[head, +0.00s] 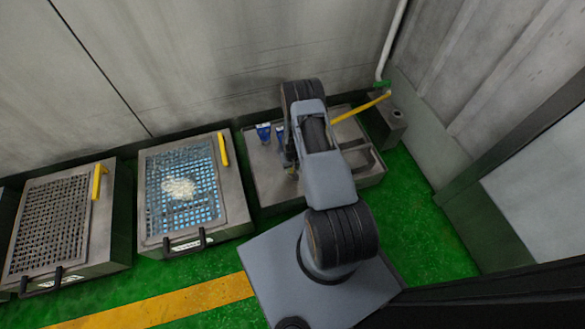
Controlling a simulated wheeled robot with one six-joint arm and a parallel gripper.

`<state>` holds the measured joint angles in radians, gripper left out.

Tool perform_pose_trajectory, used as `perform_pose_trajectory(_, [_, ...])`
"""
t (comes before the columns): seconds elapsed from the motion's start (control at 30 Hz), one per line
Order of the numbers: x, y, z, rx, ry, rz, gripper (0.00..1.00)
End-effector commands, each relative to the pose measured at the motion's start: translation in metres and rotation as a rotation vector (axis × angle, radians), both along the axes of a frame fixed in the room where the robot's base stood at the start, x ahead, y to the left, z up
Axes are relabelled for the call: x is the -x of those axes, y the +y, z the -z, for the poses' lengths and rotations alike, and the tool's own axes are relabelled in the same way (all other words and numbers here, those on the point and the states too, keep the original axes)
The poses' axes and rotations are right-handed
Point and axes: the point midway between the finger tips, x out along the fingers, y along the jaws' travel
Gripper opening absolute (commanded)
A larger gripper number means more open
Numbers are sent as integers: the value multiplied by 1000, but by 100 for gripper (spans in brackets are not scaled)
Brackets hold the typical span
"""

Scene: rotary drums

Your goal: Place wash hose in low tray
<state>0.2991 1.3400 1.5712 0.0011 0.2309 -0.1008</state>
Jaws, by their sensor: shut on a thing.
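The wash hose (360,107) seems to be the long yellow piece that slants from the upper right down behind my arm. Its upper right end is near a green fitting at the foot of a white pipe. My gripper (290,159) is mostly hidden by my arm; only a dark part shows at the arm's left side, in line with the yellow piece. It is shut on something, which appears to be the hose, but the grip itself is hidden. A grey low tray (371,180) with raised compartments lies beneath my arm and to its right, partly covered by it.
Two blue-topped items (263,132) stand left of my arm. A grate unit (148,205) with pale material on its mesh and a yellow handle is further left, with another unit (112,225) beyond. A grey box (397,128) stands right. Green floor (430,225) is clear at right.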

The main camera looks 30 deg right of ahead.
Motion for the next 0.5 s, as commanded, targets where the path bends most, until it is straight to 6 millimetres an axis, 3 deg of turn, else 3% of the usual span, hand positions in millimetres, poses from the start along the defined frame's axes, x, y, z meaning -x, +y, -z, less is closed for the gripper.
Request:
perform_pose_trajectory(0.37, [0, 0, 4, 0, -1, 0, 0])
perform_pose_trajectory(0.4, [0, 0, 3, 0, -1, 1, 37])
perform_pose_trajectory(0.5, [0, 0, 2, 0, -1, 0, 46])
